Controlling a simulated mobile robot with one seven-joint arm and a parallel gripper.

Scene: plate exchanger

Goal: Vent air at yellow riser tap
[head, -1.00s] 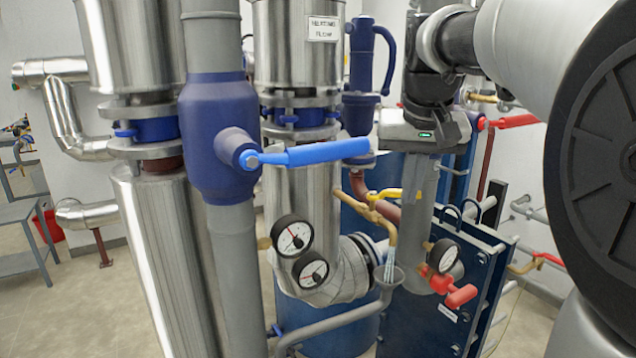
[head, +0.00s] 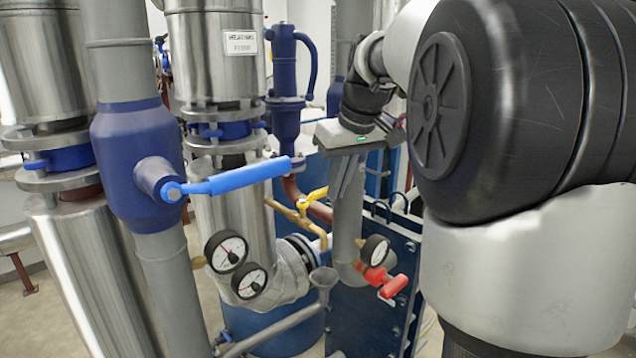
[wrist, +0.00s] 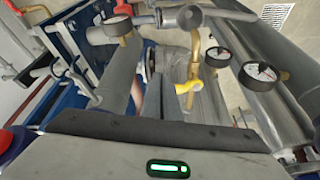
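The yellow tap handle (head: 314,195) sits on a thin brass pipe (head: 285,210) in front of the steel riser. Below it, the pipe's outlet is above a grey funnel (head: 323,278). In the wrist view the yellow handle (wrist: 187,88) shows near the middle, ahead of my gripper housing. In the head view my gripper (head: 346,178) points down, just right of the yellow handle and apart from it, in front of a grey pipe.
A blue lever (head: 235,178) on a grey pipe reaches towards the tap from the left. Two dial gauges (head: 226,251) sit below left. A third gauge (head: 375,249) and a red valve handle (head: 392,285) are below right. Blue exchanger plates (head: 365,315) stand behind.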

